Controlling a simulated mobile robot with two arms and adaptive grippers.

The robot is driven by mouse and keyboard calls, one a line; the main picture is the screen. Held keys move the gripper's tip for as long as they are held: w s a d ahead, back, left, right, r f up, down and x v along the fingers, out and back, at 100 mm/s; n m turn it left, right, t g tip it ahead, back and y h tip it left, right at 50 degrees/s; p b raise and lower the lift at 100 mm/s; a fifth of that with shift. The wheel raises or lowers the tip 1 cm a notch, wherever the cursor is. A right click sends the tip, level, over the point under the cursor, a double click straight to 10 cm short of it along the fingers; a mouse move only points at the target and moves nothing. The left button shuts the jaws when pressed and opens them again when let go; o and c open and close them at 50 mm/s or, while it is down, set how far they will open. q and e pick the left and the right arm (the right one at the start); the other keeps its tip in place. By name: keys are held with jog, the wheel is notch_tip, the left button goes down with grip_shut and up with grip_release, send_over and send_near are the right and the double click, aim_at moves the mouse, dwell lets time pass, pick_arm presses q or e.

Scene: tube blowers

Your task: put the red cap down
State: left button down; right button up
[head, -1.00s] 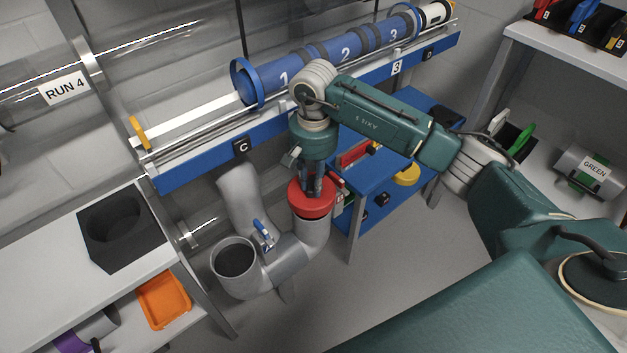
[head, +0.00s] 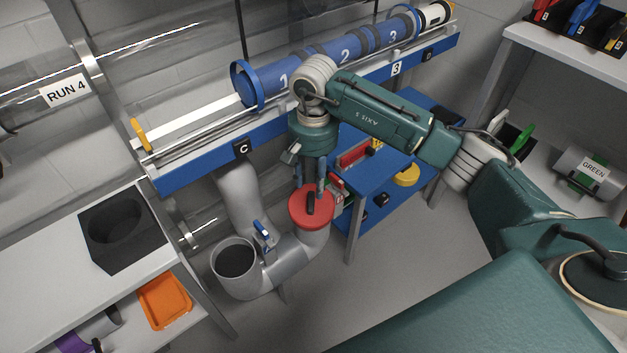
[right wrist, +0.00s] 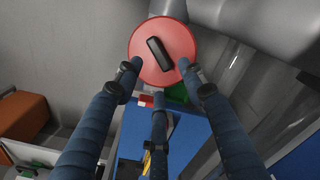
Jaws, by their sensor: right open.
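The red cap (head: 298,214), a round disc with a black bar handle, sits on the right-hand upright mouth of the grey branched pipe (head: 312,240). My right gripper (head: 311,181) is open just above and behind the handle in the head view. In the right wrist view, the cap (right wrist: 181,43) lies beyond the spread fingers of my right gripper (right wrist: 160,76). The handle shows free, with no finger closed on it. How near the fingertips are to the cap's face is hard to tell. My left gripper is not in view.
The pipe's left mouth (head: 236,258) is open, with a blue-handled valve (head: 263,235) between the mouths. A blue bench (head: 352,215) stands close right of the cap. The blue rail (head: 200,166) runs behind. A black holder block (head: 150,238) sits on the left shelf.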

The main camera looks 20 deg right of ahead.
aim_at(314, 196)
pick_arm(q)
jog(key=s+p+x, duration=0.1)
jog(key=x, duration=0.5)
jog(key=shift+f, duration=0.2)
pick_arm(e)
notch_tip(314, 196, up, 11)
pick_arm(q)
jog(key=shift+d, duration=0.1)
